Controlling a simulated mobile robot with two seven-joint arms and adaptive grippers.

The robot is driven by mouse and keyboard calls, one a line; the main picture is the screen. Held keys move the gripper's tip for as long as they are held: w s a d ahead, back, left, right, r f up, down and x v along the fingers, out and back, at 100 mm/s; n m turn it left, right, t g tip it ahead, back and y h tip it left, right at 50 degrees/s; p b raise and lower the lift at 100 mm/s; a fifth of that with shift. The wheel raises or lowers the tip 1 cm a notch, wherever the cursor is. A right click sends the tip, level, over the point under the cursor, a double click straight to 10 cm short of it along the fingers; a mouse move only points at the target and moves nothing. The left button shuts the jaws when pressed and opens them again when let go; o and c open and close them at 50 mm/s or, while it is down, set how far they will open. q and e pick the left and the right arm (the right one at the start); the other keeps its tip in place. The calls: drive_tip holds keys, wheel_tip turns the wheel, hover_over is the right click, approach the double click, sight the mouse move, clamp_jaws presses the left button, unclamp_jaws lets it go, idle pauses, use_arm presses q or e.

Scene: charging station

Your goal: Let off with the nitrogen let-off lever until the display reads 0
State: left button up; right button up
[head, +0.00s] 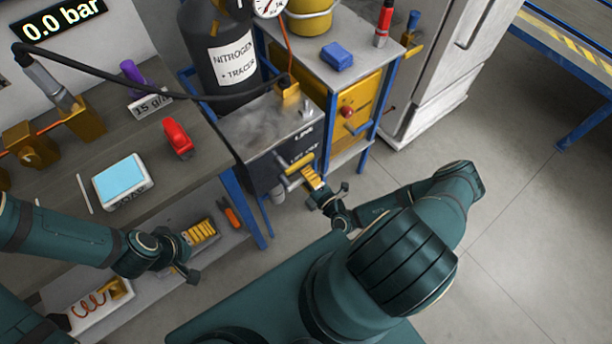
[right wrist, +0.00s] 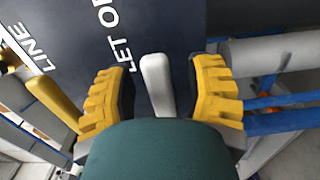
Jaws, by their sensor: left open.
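The display (head: 62,22) at the top left of the head view reads 0.0 bar. The grey-white let-off lever (right wrist: 157,84) stands out from the dark panel beside the partly hidden letters LET O. My right gripper (right wrist: 164,92) is open around it, a yellow ridged pad on each side, with a narrow gap to each. In the head view my right gripper (head: 314,180) is at the front of the dark valve box (head: 262,150). My left gripper (head: 194,252) is open and empty, low in front of the bench's lower shelf. The nitrogen cylinder (head: 216,62) stands behind the box.
A yellow lever (right wrist: 52,100) marked LINE is left of my right gripper. A black hose (head: 140,90) runs above the bench (head: 75,160). A blue-screened device (head: 122,182) and a red object (head: 177,137) are on the bench. The floor (head: 530,210) at the right is clear.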

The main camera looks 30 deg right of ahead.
drive_tip(key=s+d, duration=0.1)
drive_tip(key=s, duration=1.1)
idle(0.5)
